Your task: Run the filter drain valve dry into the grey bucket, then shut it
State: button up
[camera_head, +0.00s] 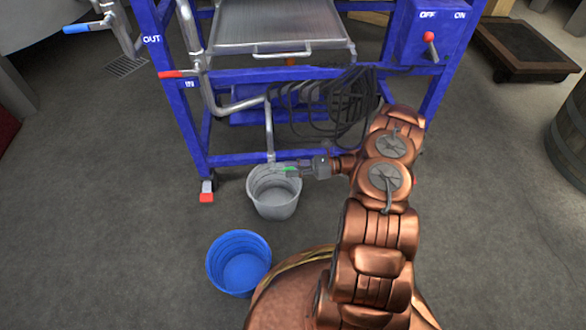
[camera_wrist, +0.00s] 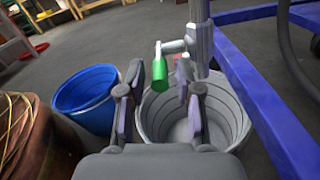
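The grey bucket (camera_head: 273,206) stands on the floor under the drain pipe (camera_head: 269,130) of the blue-framed filter; the bucket's wall also shows in the wrist view (camera_wrist: 232,128). The drain valve's green handle (camera_wrist: 160,74) hangs downward from a metal stem above the bucket's left rim. My gripper (camera_head: 291,168) is over the bucket. In the wrist view, my gripper (camera_wrist: 160,86) is open, its fingers on either side of the handle, without visible contact. I see no liquid stream.
A blue bucket (camera_head: 240,265) stands in front, left of my arm. The filter's blue frame (camera_head: 245,160) and loose dark cables (camera_head: 345,100) are close to my arm. Red-handled (camera_head: 178,74) and blue-handled (camera_head: 90,27) valves sit left; an OFF/ON switch (camera_head: 430,45) sits right.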

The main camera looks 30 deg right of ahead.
grip_shut()
jog(key=shift+r, duration=0.1)
dwell(0.4)
